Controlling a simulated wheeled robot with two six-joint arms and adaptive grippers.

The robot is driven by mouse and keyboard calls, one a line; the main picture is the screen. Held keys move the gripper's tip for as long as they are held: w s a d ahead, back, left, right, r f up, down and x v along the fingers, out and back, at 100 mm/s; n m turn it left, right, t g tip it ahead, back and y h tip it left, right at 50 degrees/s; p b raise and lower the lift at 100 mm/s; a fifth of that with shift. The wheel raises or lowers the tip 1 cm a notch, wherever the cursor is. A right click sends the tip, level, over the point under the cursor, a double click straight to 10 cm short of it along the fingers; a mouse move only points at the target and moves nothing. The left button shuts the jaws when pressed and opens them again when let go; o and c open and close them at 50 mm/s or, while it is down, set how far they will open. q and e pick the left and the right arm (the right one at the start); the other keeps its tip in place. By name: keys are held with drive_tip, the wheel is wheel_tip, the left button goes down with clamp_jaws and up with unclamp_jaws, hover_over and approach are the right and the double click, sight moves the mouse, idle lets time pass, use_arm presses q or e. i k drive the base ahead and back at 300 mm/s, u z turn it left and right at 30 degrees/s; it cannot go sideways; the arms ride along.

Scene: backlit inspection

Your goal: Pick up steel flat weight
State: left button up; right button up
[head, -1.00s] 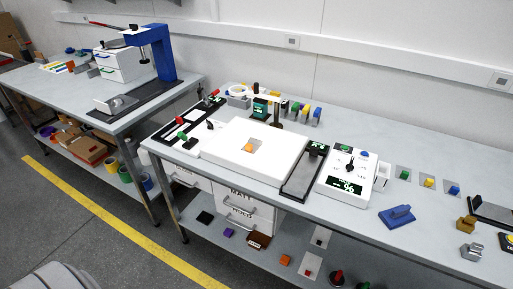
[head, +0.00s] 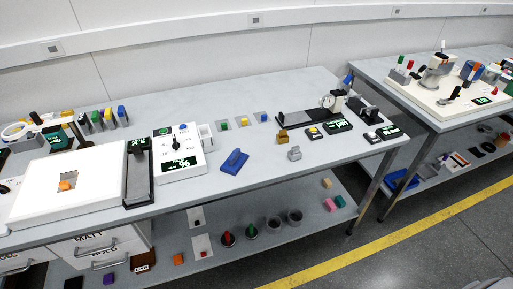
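A small silver-grey metal piece (head: 294,153) stands on the middle table, near its front edge, right of centre in the head view. It looks like the steel weight, but its exact shape is too small to tell. A brass-coloured piece (head: 283,136) stands just behind and left of it, apart from it. A blue block with a raised handle (head: 234,161) lies to its left. Neither of my grippers is in view.
A white panel box with a dial (head: 178,152) and a white light box (head: 68,185) stand to the left. Small devices with displays (head: 336,125) sit to the right. The tabletop around the grey piece is clear. A gap separates this table from the right one (head: 437,122).

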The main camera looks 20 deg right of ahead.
sight(294, 155)
drive_tip(key=u, duration=0.55)
drive_tip(key=k, duration=0.6)
drive_tip(key=u, duration=0.5)
drive_tip(key=i, duration=1.1)
drive_tip(key=z, duration=1.2)
drive_tip(key=i, duration=0.75)
drive_tip(key=z, duration=0.8)
